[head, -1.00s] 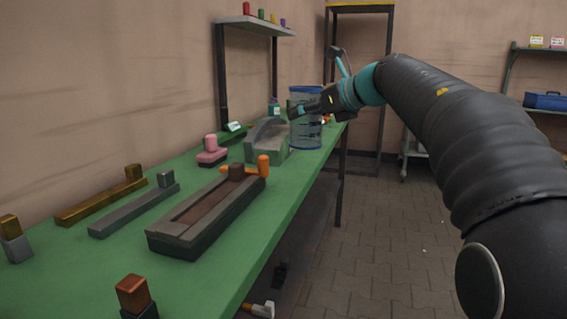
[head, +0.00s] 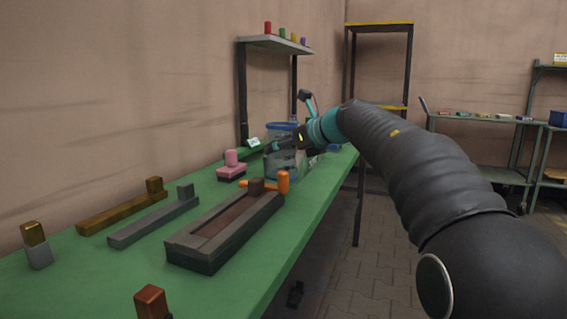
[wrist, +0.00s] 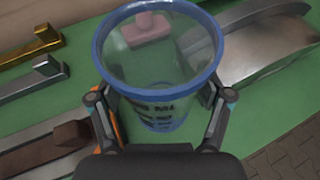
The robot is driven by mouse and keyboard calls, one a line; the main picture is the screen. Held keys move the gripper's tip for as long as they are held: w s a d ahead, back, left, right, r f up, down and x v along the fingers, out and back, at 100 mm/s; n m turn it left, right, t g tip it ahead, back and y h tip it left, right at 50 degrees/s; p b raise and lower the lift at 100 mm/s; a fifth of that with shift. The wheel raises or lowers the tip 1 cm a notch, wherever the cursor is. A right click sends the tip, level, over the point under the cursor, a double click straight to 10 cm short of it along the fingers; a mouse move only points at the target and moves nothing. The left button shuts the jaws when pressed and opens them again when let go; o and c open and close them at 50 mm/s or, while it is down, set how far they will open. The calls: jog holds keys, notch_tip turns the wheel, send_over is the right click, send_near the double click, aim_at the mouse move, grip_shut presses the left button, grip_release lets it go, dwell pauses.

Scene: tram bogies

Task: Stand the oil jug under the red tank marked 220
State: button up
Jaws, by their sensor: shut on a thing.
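The oil jug (head: 284,163) is a clear cylinder with a blue rim, above or on the green bench. In the wrist view the jug (wrist: 155,62) fills the upper middle, with dark markings on its wall. My gripper (wrist: 160,105) is shut on it, one finger on each side. In the head view my gripper (head: 274,147) is at the jug's upper part. I cannot tell whether the jug's base touches the bench. A small red cylinder (head: 268,28) stands on the wall shelf at the back; no number is readable on it.
The green bench (head: 235,278) holds a long grey tray (head: 210,245) with an orange handle, a pink block (head: 231,172), and grey and brass bars. A curved grey block (wrist: 255,45) is close right of the jug. A shelf stand (head: 275,44) rises behind.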

aim_at(292, 158)
jog(key=shift+f+b, duration=0.65)
jog(key=shift+f, duration=1.25)
jog(key=shift+f, duration=0.1)
jog(key=o, duration=1.2)
jog(key=shift+s+d, duration=0.1)
jog(key=shift+d, duration=0.05)
jog(key=v, duration=1.2)
